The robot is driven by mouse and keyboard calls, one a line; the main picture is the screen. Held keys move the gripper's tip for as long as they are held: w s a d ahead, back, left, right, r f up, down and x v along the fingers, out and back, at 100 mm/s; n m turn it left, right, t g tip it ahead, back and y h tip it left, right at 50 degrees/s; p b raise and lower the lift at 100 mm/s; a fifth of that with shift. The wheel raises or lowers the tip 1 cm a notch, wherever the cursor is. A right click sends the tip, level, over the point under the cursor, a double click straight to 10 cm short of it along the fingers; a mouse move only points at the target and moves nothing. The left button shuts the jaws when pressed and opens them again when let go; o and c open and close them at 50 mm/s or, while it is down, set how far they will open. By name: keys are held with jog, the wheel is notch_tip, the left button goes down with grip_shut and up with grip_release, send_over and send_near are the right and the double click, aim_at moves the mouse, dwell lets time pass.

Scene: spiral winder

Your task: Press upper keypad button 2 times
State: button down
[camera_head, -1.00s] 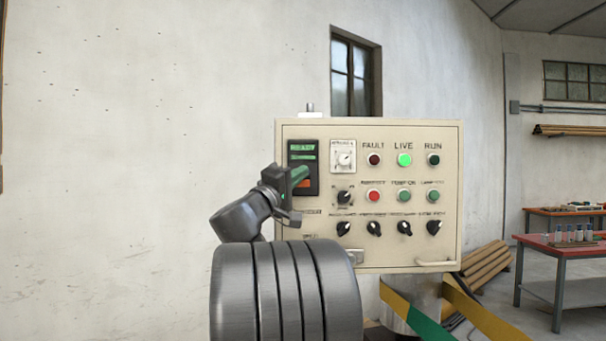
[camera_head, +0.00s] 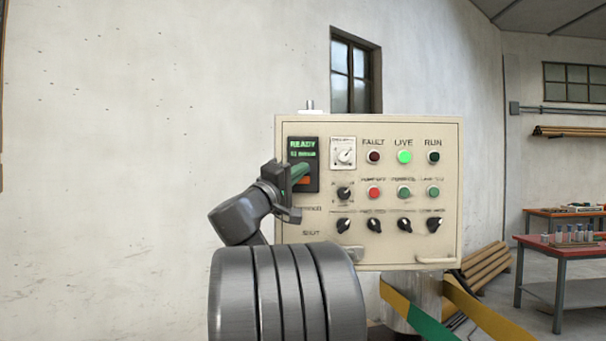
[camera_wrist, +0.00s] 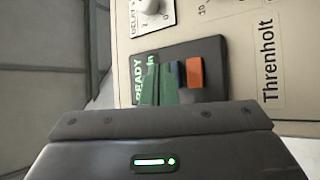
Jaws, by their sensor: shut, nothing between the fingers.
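The keypad is a dark unit at the upper left of the cream control panel; its face (camera_head: 309,147) shows a green "READY" display. In the wrist view the keypad (camera_wrist: 206,55) appears turned sideways, with its display at left. There, a blue button (camera_wrist: 181,72) sits between the display and an orange button (camera_wrist: 194,73), so blue is the upper one. The orange button also shows in the head view (camera_head: 304,181). My gripper (camera_wrist: 156,72) is shut and empty, its green fingers pointing at the keypad beside the blue button and partly covering it. I cannot tell whether they touch.
The panel (camera_head: 390,255) carries knobs, lamps and push buttons right of the keypad. The green LIVE lamp (camera_head: 404,157) is lit. A white dial (camera_head: 344,153) is close to the keypad. Bare wall lies left. A red-topped table (camera_head: 570,250) stands far right.

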jog(key=shift+s, duration=0.3)
jog(key=s+b, duration=0.3)
jog(key=s, duration=0.2)
dwell(0.4)
dwell(2.4)
jog(key=s+n+p, duration=0.1)
jog(key=n, duration=0.5)
jog(key=s+n+p, duration=0.1)
jog(key=n, duration=0.6)
jog(key=s+n+t+p, duration=0.1)
jog(key=n, duration=0.5)
jog(key=shift+s+d+f, duration=0.1)
jog(key=shift+s+d, duration=0.05)
jog(key=shift+s, duration=0.25)
